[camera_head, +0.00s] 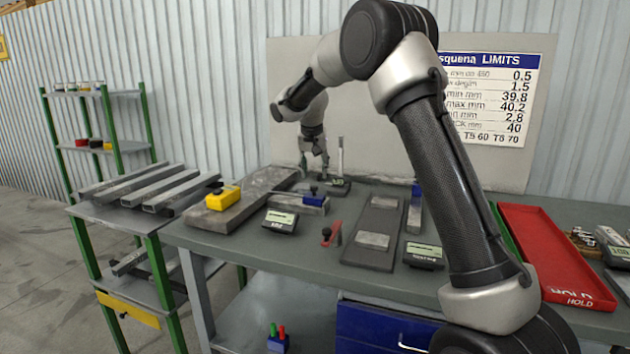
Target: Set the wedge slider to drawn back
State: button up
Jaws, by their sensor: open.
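My gripper (314,166) hangs over the back of the grey table (290,258), pointing down, open and with nothing seen between its fingers. It is just left of an upright silver post (340,156) on a dark base. Just in front of it is a small metal block (312,208) with a blue part (312,200) and a thin rod. Further forward stands a red lever piece (331,236) with a black knob. I cannot tell for sure which of these is the wedge slider, or how it is set. Contact at the fingertips is too small to tell.
A yellow block (223,198) sits on a long grey slab at left. Small display boxes (280,221) and a dark plate (373,225) are on the table. A red tray (555,258) is at right. My arm crosses the right middle and hides part of the table.

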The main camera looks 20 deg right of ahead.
jog(key=v, duration=0.5)
